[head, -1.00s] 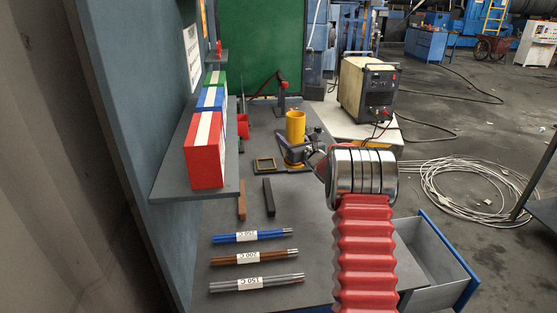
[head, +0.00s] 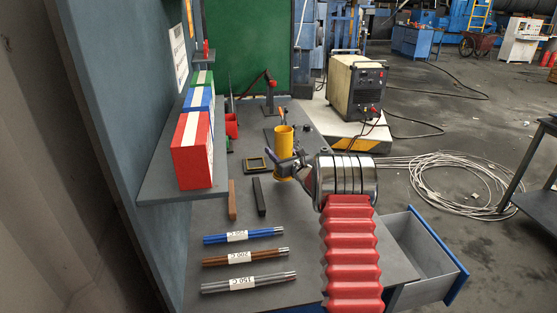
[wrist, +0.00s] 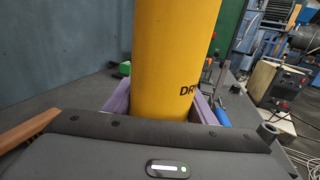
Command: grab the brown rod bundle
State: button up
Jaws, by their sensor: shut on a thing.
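The brown rod bundle (head: 218,260) lies on the bench with a white label reading 200 C. It is between a blue bundle (head: 212,239) and a grey bundle (head: 224,286). My gripper (wrist: 160,104) is shut on an upright yellow cylinder, with a purple finger on each side of it. The cylinder (head: 284,143) shows in the head view behind the bundles and to their right; it also fills the middle of the wrist view (wrist: 172,60). I cannot tell whether its base touches the bench. The brown bundle is apart from my gripper.
A brown bar (head: 232,199) and a black bar (head: 259,196) lie behind the bundles. A shelf (head: 166,190) with colored boxes overhangs the left side. An open drawer (head: 430,254) juts out at right. A square frame (head: 248,164) lies beside the cylinder.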

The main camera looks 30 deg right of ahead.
jog(key=shift+f, duration=1.75)
jog(key=o, duration=1.4)
jog(key=shift+f, duration=0.15)
jog(key=shift+c, duration=0.2)
jog(key=shift+s+d, duration=0.15)
jog(key=shift+s, duration=5.9)
